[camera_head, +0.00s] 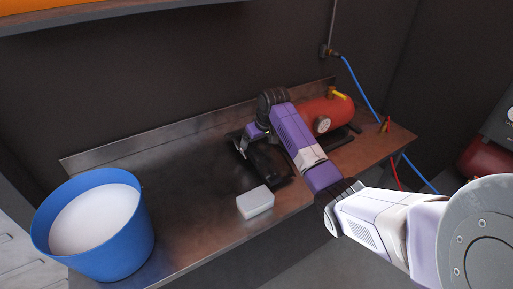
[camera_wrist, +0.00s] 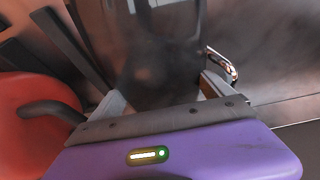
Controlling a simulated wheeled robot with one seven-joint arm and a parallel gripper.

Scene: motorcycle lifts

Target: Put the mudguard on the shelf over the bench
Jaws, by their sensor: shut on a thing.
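The mudguard, a glossy black curved piece (camera_head: 268,164), is at the middle of the metal bench (camera_head: 180,185), partly covered by my arm. My gripper (camera_head: 246,139) is at its far left end, low over the bench. In the wrist view the dark mudguard (camera_wrist: 160,55) fills the space between the two fingers of my gripper (camera_wrist: 162,94), which is shut on it. I cannot tell whether the mudguard still touches the bench. The shelf (camera_head: 110,14) runs along the wall at the top left, above the bench; only its front edge and underside show.
A blue bucket with pale contents (camera_head: 130,245) stands at the bench's left end. A white block (camera_head: 256,202) lies near the front edge. A red compressor tank (camera_head: 333,113) stands right of my gripper. An orange thing (camera_head: 60,4) is on the shelf. A blue hose (camera_head: 368,98) hangs at right.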

